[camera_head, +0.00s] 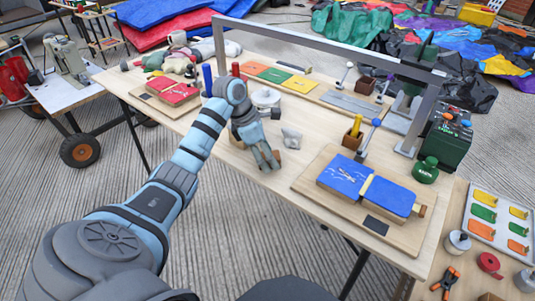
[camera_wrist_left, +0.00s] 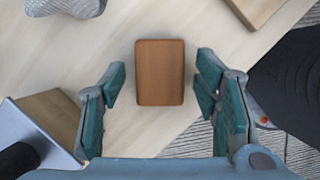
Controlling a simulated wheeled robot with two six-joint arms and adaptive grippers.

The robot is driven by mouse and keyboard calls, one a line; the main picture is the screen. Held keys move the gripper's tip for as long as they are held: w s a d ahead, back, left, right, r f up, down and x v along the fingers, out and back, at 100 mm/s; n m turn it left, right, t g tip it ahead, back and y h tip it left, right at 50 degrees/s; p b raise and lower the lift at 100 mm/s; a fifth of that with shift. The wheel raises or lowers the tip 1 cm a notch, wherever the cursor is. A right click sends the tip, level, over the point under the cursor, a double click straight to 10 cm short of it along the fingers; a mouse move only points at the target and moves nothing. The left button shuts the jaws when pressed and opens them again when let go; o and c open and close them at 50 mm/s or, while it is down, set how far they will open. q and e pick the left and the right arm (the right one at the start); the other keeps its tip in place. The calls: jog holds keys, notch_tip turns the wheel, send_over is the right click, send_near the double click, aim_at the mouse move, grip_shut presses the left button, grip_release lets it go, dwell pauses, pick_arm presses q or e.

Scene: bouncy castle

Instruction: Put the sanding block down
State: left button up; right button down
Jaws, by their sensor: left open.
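The sanding block looks like a reddish-brown rectangular block (camera_wrist_left: 160,72) in the left wrist view. It lies flat on the pale wooden workbench (camera_head: 245,180). My left gripper (camera_head: 267,158) is open above the bench's near edge, left of the blue panels. In the left wrist view its two teal-padded fingers (camera_wrist_left: 160,95) stand on either side of the block, with a visible gap on both sides. In the head view the fingers mostly hide the block. My right gripper is not in view.
A crumpled grey-white piece (camera_head: 291,138) lies just right of the gripper. A board with blue panels (camera_head: 345,176) and a green jar (camera_head: 425,170) stand further right. A grey metal frame (camera_head: 320,42) spans the bench. Bare bench lies between the gripper and the board.

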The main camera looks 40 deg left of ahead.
pick_arm(q)
jog(key=p+v, duration=0.3)
jog(key=v, duration=0.9)
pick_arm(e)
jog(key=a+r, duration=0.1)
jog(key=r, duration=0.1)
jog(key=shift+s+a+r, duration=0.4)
pick_arm(q)
jog(key=shift+r, duration=0.15)
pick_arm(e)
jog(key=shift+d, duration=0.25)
